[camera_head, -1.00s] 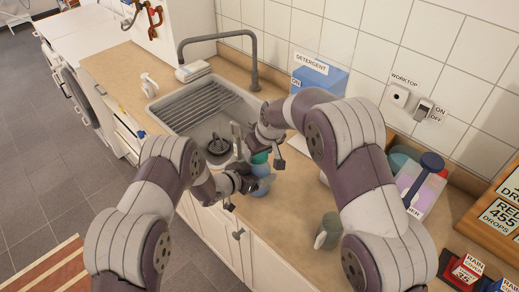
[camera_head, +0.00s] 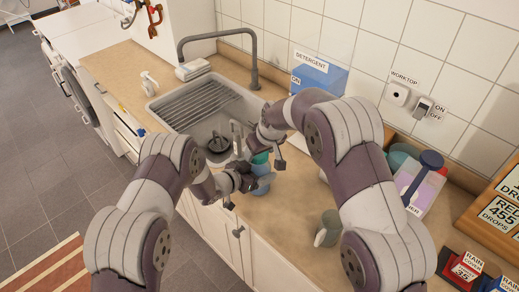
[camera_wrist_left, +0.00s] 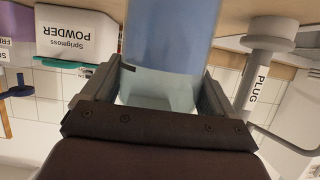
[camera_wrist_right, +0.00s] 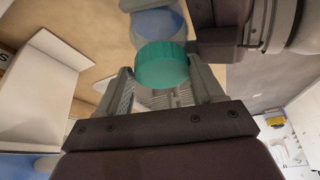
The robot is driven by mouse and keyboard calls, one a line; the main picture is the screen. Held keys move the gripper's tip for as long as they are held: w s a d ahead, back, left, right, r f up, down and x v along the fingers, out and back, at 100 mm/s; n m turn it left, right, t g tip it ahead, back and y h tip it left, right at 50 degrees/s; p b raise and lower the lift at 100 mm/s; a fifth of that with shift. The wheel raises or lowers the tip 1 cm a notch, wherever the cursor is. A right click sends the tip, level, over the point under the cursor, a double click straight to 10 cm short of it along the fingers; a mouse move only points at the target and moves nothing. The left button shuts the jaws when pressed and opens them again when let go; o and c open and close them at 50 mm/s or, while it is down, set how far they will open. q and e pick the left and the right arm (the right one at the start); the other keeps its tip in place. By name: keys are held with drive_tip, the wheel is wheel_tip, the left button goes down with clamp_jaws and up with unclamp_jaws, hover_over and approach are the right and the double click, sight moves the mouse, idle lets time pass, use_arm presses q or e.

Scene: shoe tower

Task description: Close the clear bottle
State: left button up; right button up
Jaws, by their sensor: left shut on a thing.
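My left gripper (camera_wrist_left: 160,100) is shut on the clear bottle (camera_wrist_left: 172,40), which is blue in one part and clear in the part between the fingers. In the head view the bottle (camera_head: 261,188) is held over the worktop's front edge, beside the sink. A teal cap (camera_wrist_right: 161,65) shows between the fingertips of my right gripper (camera_wrist_right: 162,80), with the bottle behind it. In the head view the cap (camera_head: 260,158) is just above the bottle. Whether the right fingers press on the cap, and whether it touches the bottle's neck, I cannot tell.
The sink (camera_head: 205,115) with its tap (camera_head: 252,75) lies to the left. A blue detergent box (camera_head: 318,76) stands by the wall.

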use_arm(q)
drive_tip(key=shift+w+d+r, duration=0.1)
drive_tip(key=shift+w+r, duration=0.1)
use_arm(e)
drive_tip(key=shift+s+a+f, duration=0.25)
drive_tip(key=shift+s+f, duration=0.1)
drive_tip(key=shift+s, duration=0.1)
use_arm(q)
drive_tip(key=shift+w, duration=0.1)
use_arm(e)
drive_tip(key=shift+w+r, duration=0.1)
drive_tip(key=shift+r, duration=0.3)
use_arm(q)
drive_tip(key=shift+f, duration=0.35)
use_arm(e)
drive_tip(key=r, duration=0.4)
drive_tip(key=shift+w, duration=0.25)
use_arm(q)
drive_tip(key=shift+s+r, duration=0.1)
drive_tip(key=shift+s, duration=0.1)
use_arm(e)
drive_tip(key=shift+s+r, duration=0.1)
drive_tip(key=shift+r, duration=0.15)
use_arm(q)
drive_tip(key=shift+w, duration=0.15)
use_arm(e)
drive_tip(key=shift+o, duration=1.3)
drive_tip(key=shift+w+d+f, duration=0.1)
drive_tip(key=shift+w, duration=0.1)
drive_tip(key=v, duration=1.2)
